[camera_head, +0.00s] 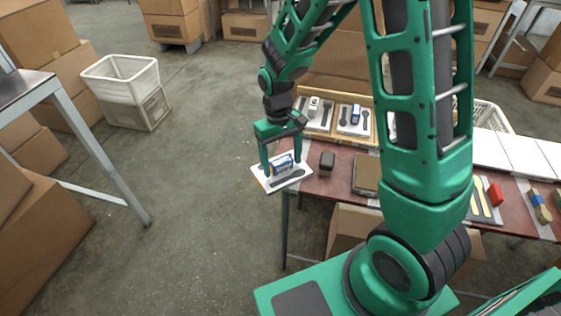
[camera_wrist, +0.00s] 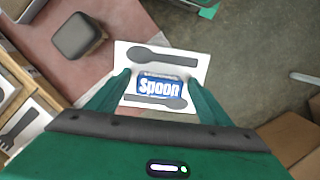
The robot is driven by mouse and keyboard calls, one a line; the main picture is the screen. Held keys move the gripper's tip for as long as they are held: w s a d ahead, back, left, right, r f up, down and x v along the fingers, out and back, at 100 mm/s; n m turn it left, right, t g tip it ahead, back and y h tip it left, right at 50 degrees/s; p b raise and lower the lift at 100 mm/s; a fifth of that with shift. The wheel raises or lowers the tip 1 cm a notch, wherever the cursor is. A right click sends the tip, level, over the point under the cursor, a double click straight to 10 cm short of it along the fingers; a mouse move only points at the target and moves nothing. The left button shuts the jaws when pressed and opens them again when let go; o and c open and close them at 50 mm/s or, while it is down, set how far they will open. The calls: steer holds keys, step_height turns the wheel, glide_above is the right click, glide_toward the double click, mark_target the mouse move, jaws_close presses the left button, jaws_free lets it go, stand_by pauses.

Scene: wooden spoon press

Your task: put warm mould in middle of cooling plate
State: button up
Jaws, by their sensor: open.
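A white mould (camera_head: 271,186) with dark spoon shapes and a blue-and-white handle block (camera_head: 282,163) is at the table's left corner. It appears to reach past the edge over the floor. In the wrist view the mould (camera_wrist: 196,53) carries a block labelled "Spoon" (camera_wrist: 160,86). My gripper (camera_head: 281,164) is open, with one finger on each side of the block; I cannot tell whether they touch it. Which thing is the cooling plate is not clear; a brown-topped grey slab (camera_head: 367,173) lies on the table.
A dark block (camera_head: 327,163) stands right of the mould, also in the wrist view (camera_wrist: 78,37). A wooden tray (camera_head: 338,97) with similar moulds is behind. A mould with yellow spoons (camera_head: 482,204) and a red block (camera_head: 495,194) lie right.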

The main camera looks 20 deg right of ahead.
mark_target(280, 158)
step_height(280, 158, up, 12)
steer(key=w, duration=0.1)
steer(key=shift+w+f, duration=0.2)
steer(key=shift+f, duration=0.05)
